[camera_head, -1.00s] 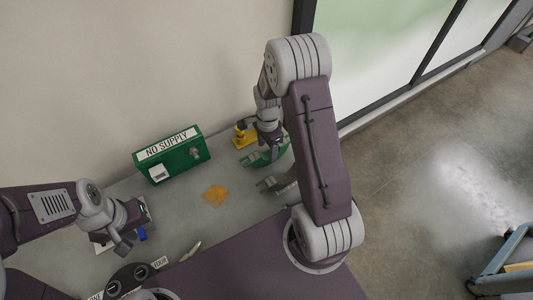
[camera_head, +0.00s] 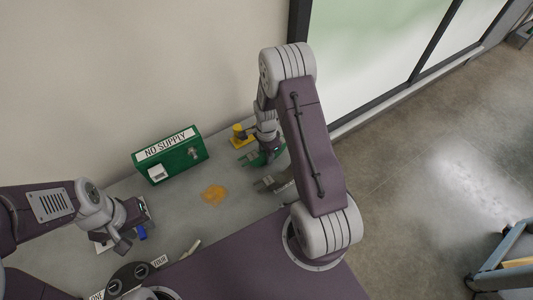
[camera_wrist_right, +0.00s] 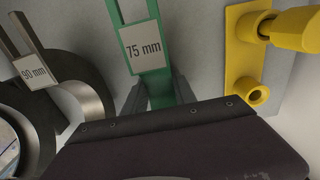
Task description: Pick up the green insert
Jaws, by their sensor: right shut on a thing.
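The green insert has a white "75 mm" label (camera_wrist_right: 143,47) and stands in the middle of the right wrist view, its upper green bar (camera_wrist_right: 128,12) in plain sight. My right gripper (camera_wrist_right: 158,95) is shut on it, with a dark finger at each side below the label. The lower part of the insert is hidden behind the gripper body. In the head view, the green insert (camera_head: 252,158) shows partly under my right gripper (camera_head: 268,150) at the bench's far right. My left gripper (camera_head: 128,240) is at the left, beside a small blue thing; its jaws are unclear.
A grey insert labelled "90 mm" (camera_wrist_right: 35,73) stands close left of the green one. A yellow fixture (camera_wrist_right: 245,55) is close on the right. A green "NO SUPPLY" box (camera_head: 170,155) stands by the wall. An orange patch (camera_head: 214,195) lies on the open bench middle.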

